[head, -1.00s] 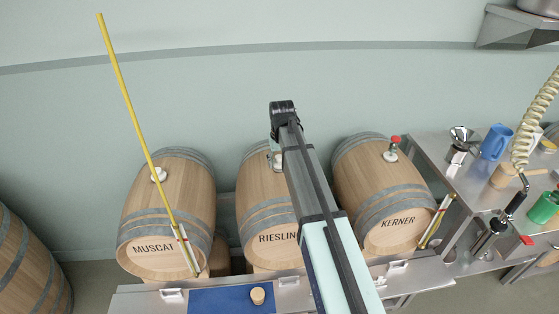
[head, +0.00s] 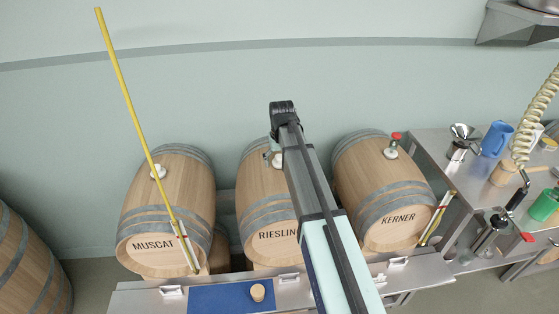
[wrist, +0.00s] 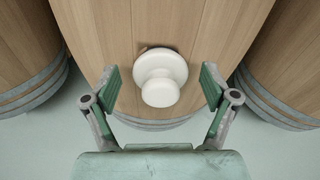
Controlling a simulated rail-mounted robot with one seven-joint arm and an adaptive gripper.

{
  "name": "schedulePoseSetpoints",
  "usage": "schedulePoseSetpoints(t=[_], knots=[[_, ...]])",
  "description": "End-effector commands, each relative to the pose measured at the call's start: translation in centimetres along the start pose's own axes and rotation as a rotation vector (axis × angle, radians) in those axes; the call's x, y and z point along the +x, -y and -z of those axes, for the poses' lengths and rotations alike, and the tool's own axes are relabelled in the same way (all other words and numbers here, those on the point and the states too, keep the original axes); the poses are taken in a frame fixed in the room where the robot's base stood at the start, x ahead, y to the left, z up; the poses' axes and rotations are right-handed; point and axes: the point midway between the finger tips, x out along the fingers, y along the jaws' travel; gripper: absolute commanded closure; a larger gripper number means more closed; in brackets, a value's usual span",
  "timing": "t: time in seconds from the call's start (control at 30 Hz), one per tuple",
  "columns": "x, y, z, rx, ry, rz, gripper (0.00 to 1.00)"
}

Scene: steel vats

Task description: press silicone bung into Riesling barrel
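The Riesling barrel (head: 262,205) lies in the middle of the row, partly hidden by my arm. A white silicone bung (wrist: 160,78) sits at its bung hole, and a dark sliver of the hole's edge shows above its flange. I cannot tell how deep it sits. It also shows in the head view (head: 277,160), partly hidden by my gripper. My gripper (wrist: 162,82) is open, with one green-padded finger on each side of the bung and clear gaps between.
The Muscat barrel (head: 168,210) with a long yellow rod (head: 130,100) stands left, the Kerner barrel (head: 375,190) right. A cork-coloured stopper (head: 258,292) stands on a blue mat (head: 215,299) in front. A steel bench (head: 432,150) with jugs and tools is at right.

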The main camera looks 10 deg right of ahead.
Motion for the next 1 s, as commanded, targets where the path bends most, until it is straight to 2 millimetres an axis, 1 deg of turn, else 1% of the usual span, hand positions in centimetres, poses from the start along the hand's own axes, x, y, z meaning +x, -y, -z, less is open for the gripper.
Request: schedulePoseSetpoints(t=[0.23,0.37,0.47,0.7,0.8,0.9,1.0], knots=[[-0.3,0.0,0.1,0.0,-0.001,0.0,0.15],[-1.5,0.0,0.1,0.0,-0.002,0.0,0.15],[-3.0,0.0,0.1,0.0,-0.003,0.0,0.15],[-7.7,0.0,0.1,0.0,-0.004,0.0,0.15],[-9.4,0.0,0.1,0.0,-0.003,0.0,0.15],[-10.7,0.0,0.1,0.0,-0.002,0.0,0.15],[-11.5,0.0,0.0,0.0,-0.001,0.0,0.15]])
